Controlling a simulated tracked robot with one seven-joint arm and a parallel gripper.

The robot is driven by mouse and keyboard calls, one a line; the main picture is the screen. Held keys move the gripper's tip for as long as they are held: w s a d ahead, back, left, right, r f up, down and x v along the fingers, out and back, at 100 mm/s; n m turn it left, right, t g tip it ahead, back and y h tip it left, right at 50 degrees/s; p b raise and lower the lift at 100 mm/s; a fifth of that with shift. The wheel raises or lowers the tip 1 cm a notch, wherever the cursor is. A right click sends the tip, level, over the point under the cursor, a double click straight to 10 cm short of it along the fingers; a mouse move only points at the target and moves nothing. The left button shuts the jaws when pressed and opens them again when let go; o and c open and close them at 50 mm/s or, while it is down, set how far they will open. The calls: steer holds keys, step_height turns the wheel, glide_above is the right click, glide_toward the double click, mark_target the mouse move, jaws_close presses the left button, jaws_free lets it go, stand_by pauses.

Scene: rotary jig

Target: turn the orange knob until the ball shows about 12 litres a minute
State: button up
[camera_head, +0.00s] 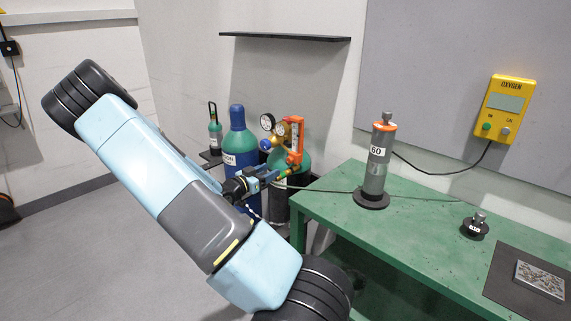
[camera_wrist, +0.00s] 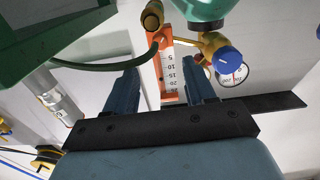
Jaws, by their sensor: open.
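The orange flowmeter (camera_head: 296,134) stands upright on the regulator above a green-shouldered cylinder in the head view. The wrist view shows it upside down (camera_wrist: 167,62), with a white scale of black numbers including 5, 10 and 15. I cannot make out the ball or its reading. The orange knob is not clearly distinguishable from the flowmeter body. My gripper (camera_head: 268,178) is open, close to the flowmeter's lower end. In the wrist view my gripper (camera_wrist: 162,82) has its two fingers apart on either side of the flowmeter; nothing is visibly held, and contact cannot be told.
Regulator gauges (camera_head: 268,122) and a blue regulator knob (camera_wrist: 228,60) sit close by. A blue cylinder (camera_head: 239,140) stands left of the green-shouldered cylinder. The green bench (camera_head: 430,215) is to the right, carrying a grey cylinder labelled 60 (camera_head: 375,170). A dark shelf (camera_head: 285,37) is above.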

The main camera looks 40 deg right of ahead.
mark_target(288, 161)
steer(key=d, duration=0.9)
steer(key=shift+w+d, duration=0.3)
steer(key=shift+w, duration=0.05)
jaws_close()
